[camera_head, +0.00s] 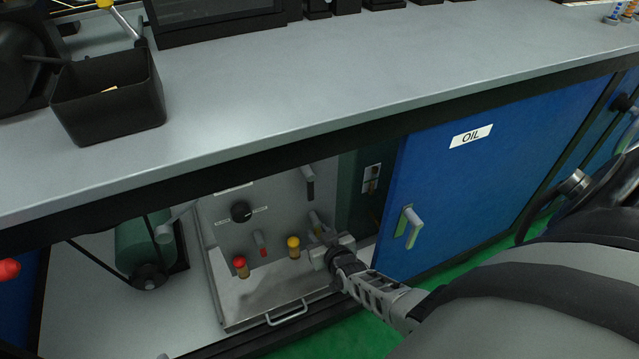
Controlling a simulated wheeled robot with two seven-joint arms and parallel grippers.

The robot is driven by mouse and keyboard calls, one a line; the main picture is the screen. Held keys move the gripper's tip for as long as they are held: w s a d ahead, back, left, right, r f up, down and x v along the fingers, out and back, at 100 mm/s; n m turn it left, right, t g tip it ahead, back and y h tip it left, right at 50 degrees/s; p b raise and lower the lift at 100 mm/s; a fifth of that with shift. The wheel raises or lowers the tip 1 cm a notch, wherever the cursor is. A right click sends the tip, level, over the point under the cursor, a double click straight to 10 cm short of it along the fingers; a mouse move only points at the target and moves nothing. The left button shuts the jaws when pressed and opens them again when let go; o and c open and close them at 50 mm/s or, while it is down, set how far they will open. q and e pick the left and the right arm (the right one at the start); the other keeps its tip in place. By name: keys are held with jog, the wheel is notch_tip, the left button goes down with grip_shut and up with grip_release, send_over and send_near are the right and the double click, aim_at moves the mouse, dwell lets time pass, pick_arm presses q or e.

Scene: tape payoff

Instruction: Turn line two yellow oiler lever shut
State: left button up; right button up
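A grey oiler panel (218,232) stands in the open bay under the bench. A yellow-capped oiler (293,243) and a red-capped oiler (240,264) stand low in front of it. A small yellowish lever (315,220) slants on the panel above and right of the yellow cap. A red lever (260,244) hangs to its left. My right gripper (322,246) reaches in from the right, just below the yellowish lever. Its fingers are small and partly hidden, so I cannot tell whether they touch the lever. My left gripper is out of view.
The blue door marked OIL (480,160) is right of the bay, with a grey handle (408,226). A black dial (241,212) and a grey lever (308,180) are on the panel. A tray handle (287,314) sticks out below. The bench top (300,85) overhangs the bay.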

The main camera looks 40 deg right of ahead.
aim_at(318, 232)
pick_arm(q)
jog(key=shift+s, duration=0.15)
pick_arm(e)
jog(key=shift+o, duration=0.3)
